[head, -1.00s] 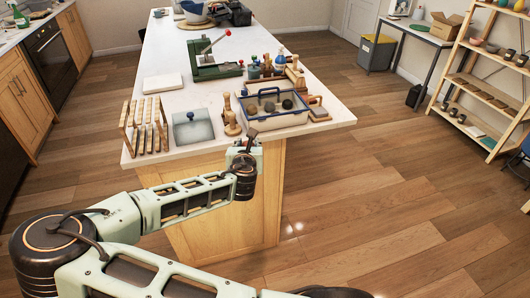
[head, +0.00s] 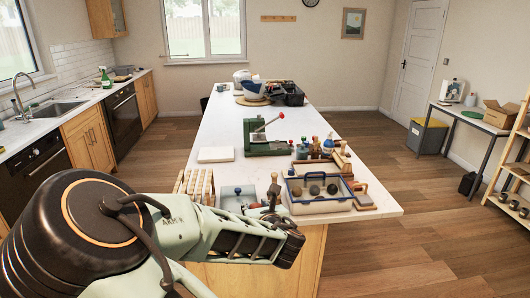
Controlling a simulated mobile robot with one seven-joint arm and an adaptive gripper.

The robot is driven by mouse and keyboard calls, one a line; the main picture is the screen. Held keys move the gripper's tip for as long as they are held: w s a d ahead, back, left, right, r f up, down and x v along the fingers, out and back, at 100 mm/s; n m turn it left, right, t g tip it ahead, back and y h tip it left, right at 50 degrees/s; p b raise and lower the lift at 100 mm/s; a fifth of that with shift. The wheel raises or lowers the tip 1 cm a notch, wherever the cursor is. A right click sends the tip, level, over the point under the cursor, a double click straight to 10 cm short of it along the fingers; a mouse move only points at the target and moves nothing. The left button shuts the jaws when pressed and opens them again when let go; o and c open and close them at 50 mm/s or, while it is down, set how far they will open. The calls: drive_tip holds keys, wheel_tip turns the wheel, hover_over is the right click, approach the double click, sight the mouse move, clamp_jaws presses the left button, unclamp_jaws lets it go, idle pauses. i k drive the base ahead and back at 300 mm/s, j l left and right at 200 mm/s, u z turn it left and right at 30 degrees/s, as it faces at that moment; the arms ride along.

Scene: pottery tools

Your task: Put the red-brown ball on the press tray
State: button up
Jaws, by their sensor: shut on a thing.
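My gripper (head: 271,208) is small and dark beyond the end of my pale green arm, at the near edge of the counter, left of the blue-rimmed bin. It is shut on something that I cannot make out. I cannot pick out the red-brown ball for certain. The clear bin (head: 325,207) holds a few balls, two of them dark (head: 314,190). The green press (head: 265,140), with a red-knobbed lever, stands farther back on the counter. Its tray cannot be told apart clearly at this size.
A wooden rack (head: 194,185), a grey box with a blue knob (head: 238,193) and several wooden tools (head: 340,160) crowd the front of the white counter (head: 215,130). A pale slab (head: 216,154) lies left of the press. The counter behind the slab is clear.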

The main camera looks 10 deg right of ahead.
sight(282, 144)
drive_tip(key=l+u, duration=0.1)
drive_tip(key=u, duration=1.9)
drive_tip(key=k+l+u, duration=0.1)
drive_tip(key=l, duration=0.3)
drive_tip(key=k+l+u, duration=0.1)
drive_tip(key=l, duration=0.3)
drive_tip(key=k+l+u, duration=0.1)
drive_tip(key=k+l, duration=0.2)
drive_tip(key=k+l+u, duration=0.45)
drive_tip(key=u, duration=0.15)
drive_tip(key=k+l+u, duration=0.2)
drive_tip(key=u, duration=0.3)
drive_tip(key=k+u, duration=0.35)
drive_tip(key=u, duration=0.15)
drive_tip(key=k+u, duration=0.3)
drive_tip(key=u, duration=0.15)
drive_tip(key=k+l+u, duration=0.1)
drive_tip(key=k+u, duration=0.15)
drive_tip(key=k, duration=0.35)
